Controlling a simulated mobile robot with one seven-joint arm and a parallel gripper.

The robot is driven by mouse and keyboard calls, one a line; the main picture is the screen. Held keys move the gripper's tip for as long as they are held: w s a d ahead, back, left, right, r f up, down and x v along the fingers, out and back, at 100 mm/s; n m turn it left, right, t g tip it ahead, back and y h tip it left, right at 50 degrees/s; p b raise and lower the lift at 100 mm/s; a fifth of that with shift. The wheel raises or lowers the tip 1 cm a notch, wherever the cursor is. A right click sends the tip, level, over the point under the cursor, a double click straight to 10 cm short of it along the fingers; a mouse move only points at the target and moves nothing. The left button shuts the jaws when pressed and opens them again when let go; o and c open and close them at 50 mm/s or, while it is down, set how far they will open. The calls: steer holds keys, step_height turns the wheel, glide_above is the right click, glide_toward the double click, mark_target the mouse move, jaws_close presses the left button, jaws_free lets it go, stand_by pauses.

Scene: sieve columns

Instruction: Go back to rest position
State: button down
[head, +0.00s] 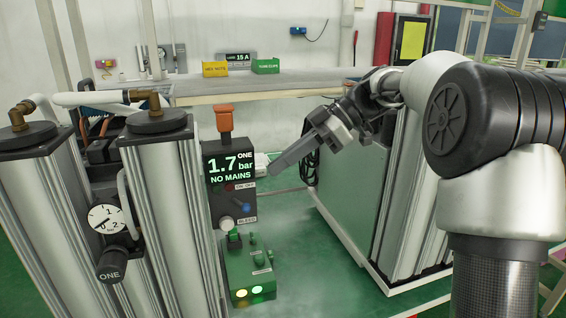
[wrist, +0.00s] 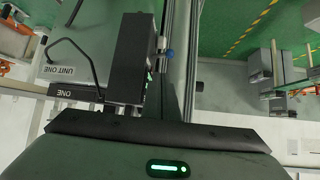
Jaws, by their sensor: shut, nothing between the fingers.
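My gripper (head: 282,164) is shut and empty in the head view, with its fingers pointing down and left. Its tips appear just right of the grey control box (head: 214,208) of unit ONE, close to a white fitting (head: 261,164) on the box's side. I cannot tell whether they touch. The box's display (head: 230,167) reads 1.7 bar, NO MAINS. In the wrist view, the gripper's dark body fills the bottom and the control box (wrist: 130,60) stands beyond it. My arm reaches in from the right.
Two silver columns (head: 165,210) with brass elbows and a gauge (head: 108,219) stand left. A green box (head: 250,272) with lit lamps is below. Another cabinet (head: 345,205) stands right, under my arm.

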steer(key=s+d+r+m+t+h+p, duration=0.1)
steer(key=s+d+m+t+h+p, duration=0.2)
steer(key=s+m, duration=0.6)
steer(key=s+d+r+m+t+h+p, duration=0.1)
steer(key=s+d+m+t+h+p, duration=0.2)
steer(key=s, duration=1.4)
steer(key=d+m+h+p, duration=0.4)
steer(key=d+m, duration=0.3)
steer(key=shift+t+h, duration=0.3)
steer(key=shift+t, duration=0.1)
steer(key=shift+a+r, duration=0.1)
steer(key=shift+a, duration=0.1)
